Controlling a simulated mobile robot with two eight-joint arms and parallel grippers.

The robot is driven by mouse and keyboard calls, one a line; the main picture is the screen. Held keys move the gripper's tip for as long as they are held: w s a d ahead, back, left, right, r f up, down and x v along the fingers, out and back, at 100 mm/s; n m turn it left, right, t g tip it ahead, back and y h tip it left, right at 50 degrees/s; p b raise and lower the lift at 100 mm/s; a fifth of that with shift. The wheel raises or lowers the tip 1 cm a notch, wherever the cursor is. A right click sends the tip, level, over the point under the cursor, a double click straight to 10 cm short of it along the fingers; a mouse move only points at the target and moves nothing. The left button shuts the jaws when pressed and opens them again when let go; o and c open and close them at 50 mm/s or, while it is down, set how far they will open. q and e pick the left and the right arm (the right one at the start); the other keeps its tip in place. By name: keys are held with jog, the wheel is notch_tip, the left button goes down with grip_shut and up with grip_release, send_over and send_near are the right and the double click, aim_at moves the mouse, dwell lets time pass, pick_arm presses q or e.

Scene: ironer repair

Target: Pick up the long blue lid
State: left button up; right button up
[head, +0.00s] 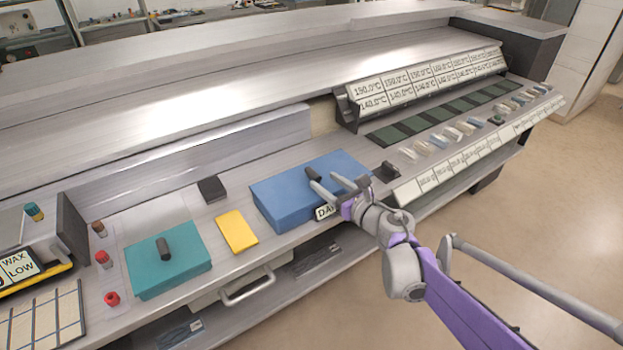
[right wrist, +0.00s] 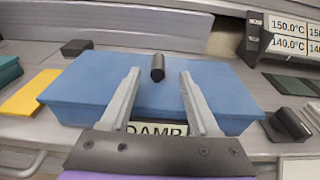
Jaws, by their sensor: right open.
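The long blue lid (head: 283,203) lies on the metal worktop near the middle of the head view, with a short black handle (head: 313,173) on top and a white "DAMP" label (head: 325,212) on its front. My right gripper (head: 322,180) is open and empty over the lid, reaching in from the front right. In the right wrist view the lid (right wrist: 85,100) fills the middle. The handle (right wrist: 158,68) stands between the lines of the two fingers, at about the level of their tips; I see no contact. My left gripper is not in view.
A yellow block (head: 237,231) and a teal lid (head: 168,260) with a black handle lie to the left. A small black block (head: 390,171) stands just right of the blue lid. A temperature sign rack (head: 420,85) rises behind on the right.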

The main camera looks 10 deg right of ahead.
aim_at(313, 171)
jog(key=x, duration=0.6)
jog(key=shift+w+a+f+p, duration=0.2)
jog(key=shift+w+a+p, duration=0.05)
jog(key=shift+p, duration=0.05)
jog(key=shift+s, duration=0.1)
jog(key=shift+c, duration=0.4)
grip_shut()
